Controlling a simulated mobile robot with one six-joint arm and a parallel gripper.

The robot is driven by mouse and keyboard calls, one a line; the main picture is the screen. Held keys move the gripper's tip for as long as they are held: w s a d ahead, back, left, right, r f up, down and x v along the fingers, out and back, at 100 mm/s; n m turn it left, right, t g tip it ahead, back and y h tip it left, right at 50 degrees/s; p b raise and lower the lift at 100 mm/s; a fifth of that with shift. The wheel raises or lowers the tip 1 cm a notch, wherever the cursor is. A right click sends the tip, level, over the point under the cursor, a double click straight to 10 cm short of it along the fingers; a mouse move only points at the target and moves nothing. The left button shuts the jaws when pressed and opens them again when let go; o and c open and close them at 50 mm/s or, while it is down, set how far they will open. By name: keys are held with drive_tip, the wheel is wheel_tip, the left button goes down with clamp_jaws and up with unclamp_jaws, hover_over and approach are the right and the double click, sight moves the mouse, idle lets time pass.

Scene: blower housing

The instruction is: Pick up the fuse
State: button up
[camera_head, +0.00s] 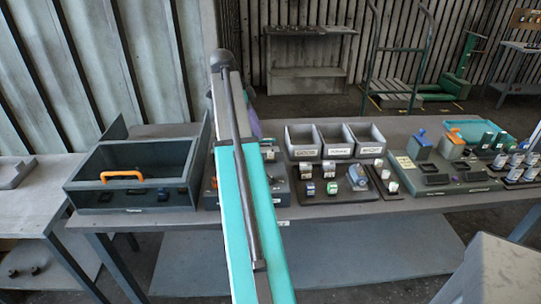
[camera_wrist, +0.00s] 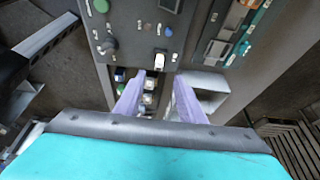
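I cannot tell for certain which part is the fuse. Several small light, blue and green parts sit on a dark tray (camera_head: 318,197) in the middle of the table in the head view, with white small parts (camera_head: 390,180) on a strip to its right. In the wrist view, small white parts (camera_wrist: 149,98) stand in a row, seen between and beyond the fingers. My gripper (camera_wrist: 158,92) has two purple fingers, spread apart with nothing held between them. In the head view my arm mostly hides it; only a bit of purple shows.
The table (camera_head: 310,211) also bears a dark box with an orange handle (camera_head: 122,175) at left, three labelled grey bins (camera_head: 336,151) at the back, and a panel (camera_head: 440,185) with blue and orange parts at right. A grey surface (camera_head: 490,270) stands at front right.

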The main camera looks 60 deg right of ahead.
hover_over(270, 151)
drive_tip(key=w+a, duration=0.1)
drive_tip(key=w, duration=0.1)
drive_tip(key=shift+w+a+f+p, duration=0.1)
drive_tip(key=shift+f+p, duration=0.15)
drive_tip(key=shift+f, duration=0.9)
drive_tip(key=shift+w+a+f+p, duration=0.1)
drive_tip(key=shift+f+p, duration=0.1)
drive_tip(key=shift+f, duration=0.95)
drive_tip(key=shift+s, duration=0.1)
drive_tip(key=shift+p+x, duration=1)
drive_tip(key=shift+x, duration=1.55)
drive_tip(key=shift+s, duration=0.1)
clamp_jaws()
